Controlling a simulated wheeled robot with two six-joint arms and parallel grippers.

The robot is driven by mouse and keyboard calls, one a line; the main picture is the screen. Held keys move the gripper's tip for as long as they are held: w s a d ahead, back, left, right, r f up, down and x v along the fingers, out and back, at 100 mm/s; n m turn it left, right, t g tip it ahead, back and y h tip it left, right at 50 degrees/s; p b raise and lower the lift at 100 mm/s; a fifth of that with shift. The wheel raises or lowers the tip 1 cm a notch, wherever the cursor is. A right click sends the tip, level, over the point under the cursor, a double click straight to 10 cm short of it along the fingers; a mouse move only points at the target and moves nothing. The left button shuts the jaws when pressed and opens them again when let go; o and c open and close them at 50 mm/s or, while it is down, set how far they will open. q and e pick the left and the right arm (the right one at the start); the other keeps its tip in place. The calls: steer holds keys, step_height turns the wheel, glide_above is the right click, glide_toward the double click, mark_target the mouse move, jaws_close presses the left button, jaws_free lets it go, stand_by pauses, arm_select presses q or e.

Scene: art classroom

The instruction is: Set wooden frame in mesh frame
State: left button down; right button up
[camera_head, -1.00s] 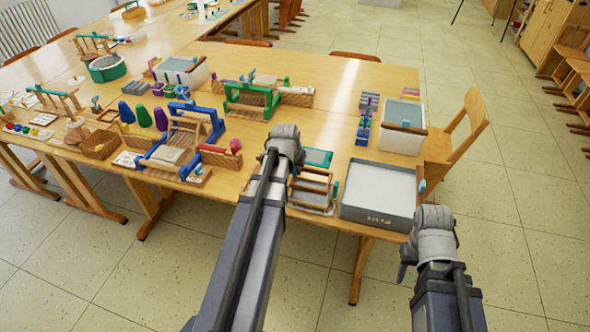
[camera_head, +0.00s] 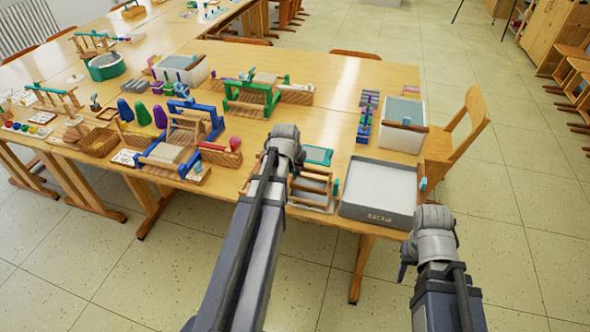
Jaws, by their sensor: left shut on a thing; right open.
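A wooden frame (camera_head: 312,187) with thin brown bars is at the table's front edge, just right of my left gripper. It overlaps a flat greyish panel, which may be the mesh frame; I cannot tell whether the two touch. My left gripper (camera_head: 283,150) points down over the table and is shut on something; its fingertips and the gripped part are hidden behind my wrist. The held thing appears to be the wooden frame. My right gripper (camera_head: 408,262) is open and empty, off the table's front right corner, over the floor.
A grey tray (camera_head: 378,215) stands right of the wooden frame, at the table's front edge. A teal-rimmed panel (camera_head: 319,155) lies behind the frame. A white bin (camera_head: 402,137) and a chair (camera_head: 460,140) are to the right. Small looms (camera_head: 250,97) crowd the left. Table between is clear.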

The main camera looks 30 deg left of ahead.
arm_select(q)
steer(key=shift+f+b, duration=0.3)
stand_by(0.4)
steer(key=shift+f+b, duration=0.3)
steer(key=shift+f, duration=0.05)
steer(key=shift+f, duration=0.2)
stand_by(0.6)
steer(key=shift+f+b, duration=0.5)
steer(key=shift+b, duration=0.25)
steer(key=shift+f+b, duration=0.65)
stand_by(0.4)
stand_by(0.4)
steer(key=c, duration=0.8)
jaws_free()
steer(key=shift+c, duration=0.2)
steer(key=shift+r, duration=0.1)
